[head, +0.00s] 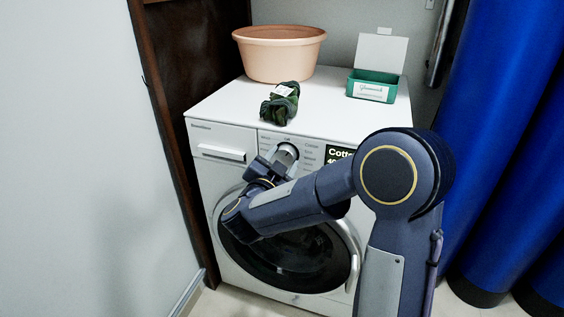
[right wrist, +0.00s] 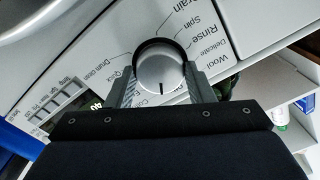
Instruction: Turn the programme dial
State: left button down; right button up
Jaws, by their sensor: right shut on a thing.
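The programme dial (right wrist: 160,68) is a round silver knob with a dark pointer mark, set in the white front panel of the washing machine (head: 220,137). Printed programme names surround it. In the right wrist view its pointer is toward the gripper, at the bottom of the picture. In the head view the dial (head: 287,152) shows just past my right gripper (head: 277,160). My right gripper, also in the wrist view (right wrist: 162,88), is shut on the dial with one finger on each side. My left gripper is not in view.
A peach basin (head: 279,55), a dark green cloth bundle (head: 280,103) and a green box with its lid up (head: 373,87) stand on the machine. The display (head: 338,155) is partly hidden by my arm. A wall is at left, blue curtains (head: 510,130) at right.

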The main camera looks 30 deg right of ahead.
jog(key=o, duration=1)
jog(key=shift+a, duration=0.1)
jog(key=p+v, duration=0.1)
jog(key=v, duration=0.6)
jog(key=shift+s+a, duration=0.2)
jog(key=shift+s, duration=0.1)
